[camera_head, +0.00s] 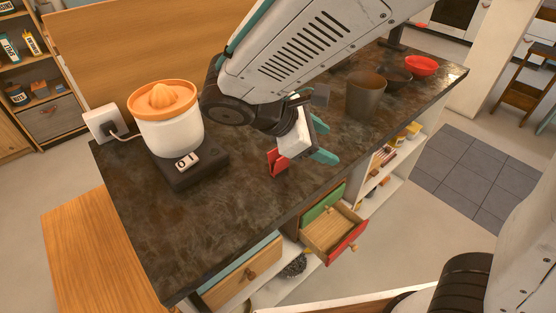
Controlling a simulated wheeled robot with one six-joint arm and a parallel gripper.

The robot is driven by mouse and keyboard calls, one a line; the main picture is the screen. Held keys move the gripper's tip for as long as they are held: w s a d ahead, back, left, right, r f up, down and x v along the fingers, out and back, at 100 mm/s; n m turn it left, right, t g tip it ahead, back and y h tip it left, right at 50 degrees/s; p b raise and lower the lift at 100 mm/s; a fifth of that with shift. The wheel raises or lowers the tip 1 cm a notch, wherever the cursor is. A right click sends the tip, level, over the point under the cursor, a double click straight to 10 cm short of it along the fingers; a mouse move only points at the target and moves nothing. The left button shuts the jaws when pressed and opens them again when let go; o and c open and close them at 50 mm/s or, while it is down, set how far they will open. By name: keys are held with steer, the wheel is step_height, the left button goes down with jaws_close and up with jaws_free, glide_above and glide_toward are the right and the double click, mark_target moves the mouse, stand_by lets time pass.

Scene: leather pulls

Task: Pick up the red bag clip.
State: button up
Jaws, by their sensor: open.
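A small red piece (277,163), which looks like the red bag clip, shows on or just above the dark countertop, left of centre. My gripper (304,158) points down over the counter right beside it. The gripper is open.
An orange-topped juicer (167,120) stands on the counter's left, by a plugged socket (105,125). A brown pot (366,95), a dark bowl (397,79) and a red bowl (421,66) are at the back right. An open drawer (334,231) juts out below the front edge.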

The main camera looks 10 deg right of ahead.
steer(key=a+f+n+t, duration=0.2)
steer(key=a, duration=0.2)
steer(key=w+a+f+n+t+h, duration=0.1)
steer(key=a+n, duration=0.2)
steer(key=a, duration=0.1)
steer(key=a+f+n+t, duration=0.2)
steer(key=a, duration=0.2)
steer(key=shift+w+a+f+n+t, duration=0.3)
steer(key=shift+a+n, duration=0.1)
steer(key=shift+w+f+h, duration=0.15)
steer(key=shift+f+h, duration=0.05)
steer(key=shift+h, duration=0.1)
steer(key=x, duration=0.7)
steer(key=shift+w+r, duration=0.25)
steer(key=shift+w, duration=0.1)
